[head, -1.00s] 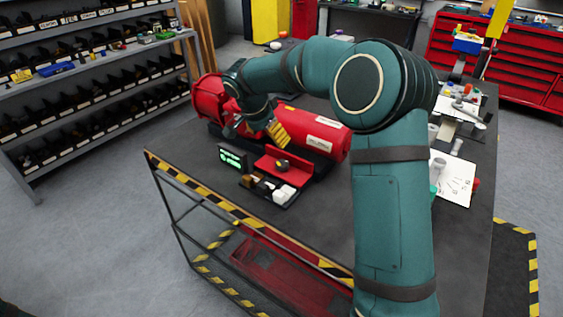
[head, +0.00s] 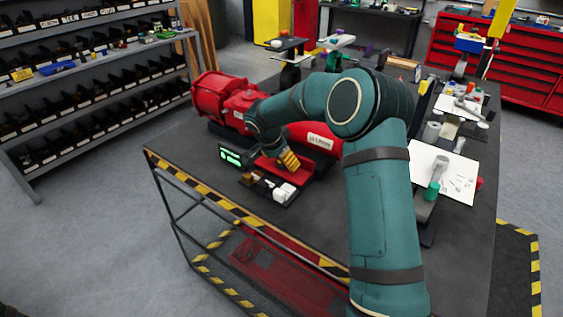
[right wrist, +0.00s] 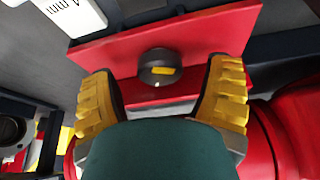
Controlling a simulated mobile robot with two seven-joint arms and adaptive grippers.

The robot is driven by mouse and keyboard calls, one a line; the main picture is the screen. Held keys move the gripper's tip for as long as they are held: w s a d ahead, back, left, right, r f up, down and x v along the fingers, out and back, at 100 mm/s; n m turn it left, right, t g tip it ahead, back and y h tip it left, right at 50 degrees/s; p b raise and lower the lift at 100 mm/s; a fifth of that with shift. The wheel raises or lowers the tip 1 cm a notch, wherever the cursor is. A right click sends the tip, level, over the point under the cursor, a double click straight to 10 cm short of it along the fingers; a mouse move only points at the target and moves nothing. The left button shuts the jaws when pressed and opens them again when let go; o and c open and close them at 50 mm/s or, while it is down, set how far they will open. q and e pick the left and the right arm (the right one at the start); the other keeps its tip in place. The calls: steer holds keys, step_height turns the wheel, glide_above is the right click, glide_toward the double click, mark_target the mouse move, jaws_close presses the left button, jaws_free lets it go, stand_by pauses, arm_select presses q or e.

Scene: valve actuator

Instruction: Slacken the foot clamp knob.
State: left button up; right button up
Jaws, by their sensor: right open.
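The foot clamp knob (right wrist: 158,67) is a dark round knob with a yellow mark, set on a red bracket (right wrist: 205,35) in the right wrist view. My right gripper (right wrist: 165,90) is open, with its yellow ribbed fingers on either side of the knob and apart from it. In the head view my right gripper (head: 289,160) is over the red bracket (head: 313,167) at the front of the red valve actuator (head: 222,97), and it hides the knob there. My left gripper does not show.
A small green-lit display (head: 231,157) and white blocks (head: 284,192) sit close to the gripper on the dark bench (head: 190,160). A white sheet (head: 455,180) and tools lie on the right. Shelves (head: 90,90) stand at the left.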

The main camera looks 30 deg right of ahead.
steer(key=shift+d+f, duration=0.1)
steer(key=shift+f, duration=0.2)
steer(key=c, duration=1.2)
steer(key=shift+c, duration=0.2)
steer(key=shift+f+n+t+b, duration=0.15)
steer(key=shift+n+t+b, duration=0.15)
steer(key=shift+n+b, duration=0.65)
steer(key=shift+s+n+t+y+b, duration=0.1)
steer(key=shift+n+t+y+b, duration=0.4)
steer(key=shift+n, duration=0.85)
